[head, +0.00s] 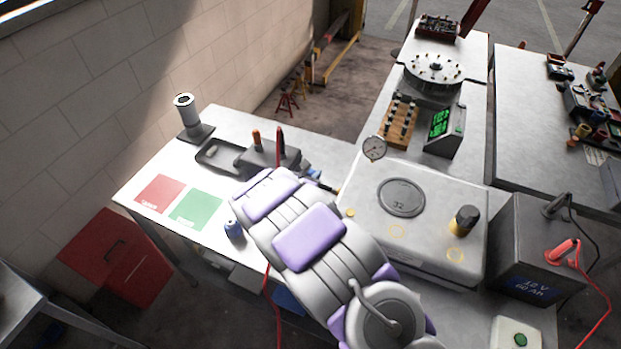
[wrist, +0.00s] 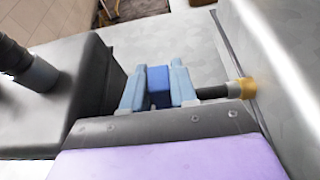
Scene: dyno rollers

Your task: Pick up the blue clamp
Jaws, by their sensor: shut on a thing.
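In the wrist view, a dark blue block (wrist: 158,87), which looks like the blue clamp, sits between the two light blue fingers of my gripper (wrist: 157,85). The fingers are shut on it from left and right. Its lower part is hidden by the dark gripper base. In the head view my arm reaches over the bench and hides most of my gripper and the clamp; only a small bluish part (head: 312,172) shows past the arm.
A dark box (wrist: 50,95) stands close on the left, and a grey machine housing (wrist: 270,55) on the right. A black rod with a yellow end (wrist: 228,89) lies between.

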